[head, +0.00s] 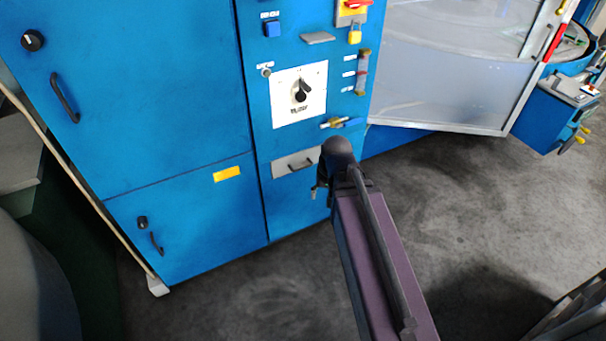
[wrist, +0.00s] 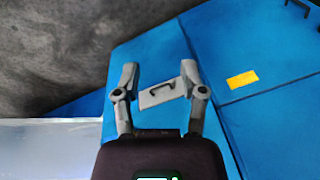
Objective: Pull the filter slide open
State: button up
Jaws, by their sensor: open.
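The filter slide (head: 293,163) is a grey rectangular front with a small dark bar handle, low on the narrow blue cabinet panel. It looks about flush with the panel. In the wrist view the slide (wrist: 150,98) shows between my fingers, its handle (wrist: 162,88) near the middle of the gap. My gripper (wrist: 160,72) is open and empty, with one finger on each side in the picture. I see no contact with the handle. In the head view my gripper (head: 318,190) is just right of and below the slide, partly hidden by my arm.
Left are blue doors with dark handles (head: 64,97) and a yellow label (head: 227,173). Above the slide are a rotary switch (head: 300,92), a blue-and-yellow valve (head: 343,123) and a padlock (head: 354,35). A translucent door (head: 450,75) stands open at right.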

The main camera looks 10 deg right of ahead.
jog(key=w+a+f+m+t+y+b, duration=0.2)
jog(key=w+f+t+b, duration=0.1)
jog(key=w+f+b, duration=0.6)
jog(key=m+t+y+b, duration=0.1)
jog(key=m+t+b, duration=1)
jog(key=b, duration=2.1)
send_near(304, 167)
jog(key=s, duration=0.1)
jog(key=s+d, duration=0.1)
jog(key=s, duration=0.1)
jog(key=shift+d+r+m+g, duration=0.3)
jog(key=b+x, duration=0.2)
jog(key=x, duration=1.1)
jog(key=shift+w+a, duration=0.3)
grip_shut()
